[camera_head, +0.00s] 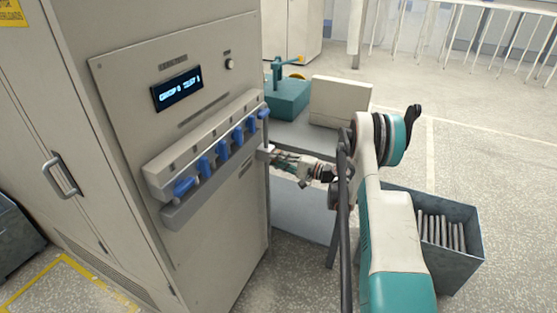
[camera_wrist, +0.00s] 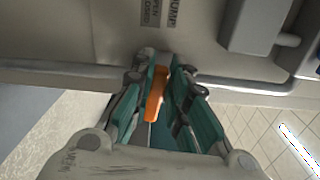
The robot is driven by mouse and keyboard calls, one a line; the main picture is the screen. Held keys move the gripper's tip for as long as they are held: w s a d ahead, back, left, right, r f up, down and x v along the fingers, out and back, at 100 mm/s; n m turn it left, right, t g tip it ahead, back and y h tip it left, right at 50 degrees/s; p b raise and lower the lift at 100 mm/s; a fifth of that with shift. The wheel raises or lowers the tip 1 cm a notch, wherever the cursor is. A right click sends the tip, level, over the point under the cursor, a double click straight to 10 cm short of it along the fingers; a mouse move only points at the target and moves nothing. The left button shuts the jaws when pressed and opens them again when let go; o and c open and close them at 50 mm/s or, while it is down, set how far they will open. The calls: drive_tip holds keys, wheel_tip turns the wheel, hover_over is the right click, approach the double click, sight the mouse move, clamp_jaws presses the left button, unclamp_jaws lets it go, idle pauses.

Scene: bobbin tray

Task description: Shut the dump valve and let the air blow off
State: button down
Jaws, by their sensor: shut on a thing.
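The dump valve's orange handle (camera_wrist: 155,97) shows in the wrist view between the teal fingers of my gripper (camera_wrist: 159,76). The fingers are closed in on it from both sides. The handle runs nearly upright in that picture, slightly tilted, beside a grey pipe (camera_wrist: 70,76). A DUMP label (camera_wrist: 175,13) and an open/closed label (camera_wrist: 152,13) are on the panel above it. In the head view my gripper (camera_head: 272,154) is at the right edge of the grey cabinet (camera_head: 222,190). The handle is hidden there, and the valve body is mostly covered by the fingers.
A row of blue levers (camera_head: 222,148) and a lit display (camera_head: 178,89) are on the cabinet front. A bench with a teal fixture (camera_head: 288,98) and a pale box (camera_head: 340,102) stands behind my arm. A grey bin (camera_head: 464,262) holding several rods is at right.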

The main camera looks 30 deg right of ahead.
drive_tip(key=shift+f+n, duration=0.2)
drive_tip(key=shift+n, duration=0.4)
drive_tip(key=c, duration=1.6)
unclamp_jaws()
drive_tip(key=shift+o, duration=0.2)
drive_tip(key=v, duration=1.2)
